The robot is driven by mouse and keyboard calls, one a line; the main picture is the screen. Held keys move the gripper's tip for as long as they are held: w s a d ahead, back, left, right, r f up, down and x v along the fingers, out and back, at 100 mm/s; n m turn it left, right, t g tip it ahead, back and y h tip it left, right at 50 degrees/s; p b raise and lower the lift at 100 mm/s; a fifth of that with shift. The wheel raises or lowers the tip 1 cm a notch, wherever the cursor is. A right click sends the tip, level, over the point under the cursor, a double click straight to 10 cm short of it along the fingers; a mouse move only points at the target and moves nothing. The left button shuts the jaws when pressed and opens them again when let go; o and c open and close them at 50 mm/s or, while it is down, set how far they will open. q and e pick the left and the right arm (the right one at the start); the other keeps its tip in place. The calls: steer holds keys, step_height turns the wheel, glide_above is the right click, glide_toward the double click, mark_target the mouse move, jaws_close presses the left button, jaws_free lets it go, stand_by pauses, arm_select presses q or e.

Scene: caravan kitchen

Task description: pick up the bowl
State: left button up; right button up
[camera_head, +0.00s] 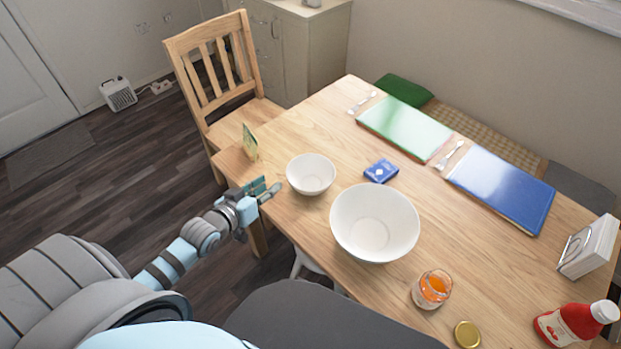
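A small white bowl (311,186) stands upright and empty near the left edge of the wooden table. A larger white bowl (350,222) stands upright and empty to its right and closer to me. The task does not say which bowl is meant. My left gripper (270,187) is at the table's left edge, just left of the small bowl and apart from it. Its fingers are spread with nothing between them. My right gripper is not in view.
On the table (460,245) are a blue card box (381,171), an orange jar (432,289), a gold lid (467,334), a red bottle (568,325), a napkin holder (590,247), green (404,128) and blue (500,188) placemats, and a small standing card (250,142). A chair (215,80) stands behind.

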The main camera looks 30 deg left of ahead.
arm_select(q)
steer(key=b, duration=0.4)
glide_toward(290, 168)
steer(key=x, duration=0.4)
steer(key=shift+w+d+f, duration=0.1)
steer(key=shift+d+f, duration=0.15)
steer(key=shift+d, duration=0.05)
steer(key=b+x, duration=0.2)
steer(key=x, duration=0.3)
steer(key=shift+w+a+f, duration=0.1)
steer(key=shift+w+a, duration=0.1)
steer(key=shift+w, duration=0.1)
steer(key=c, duration=0.6)
jaws_close()
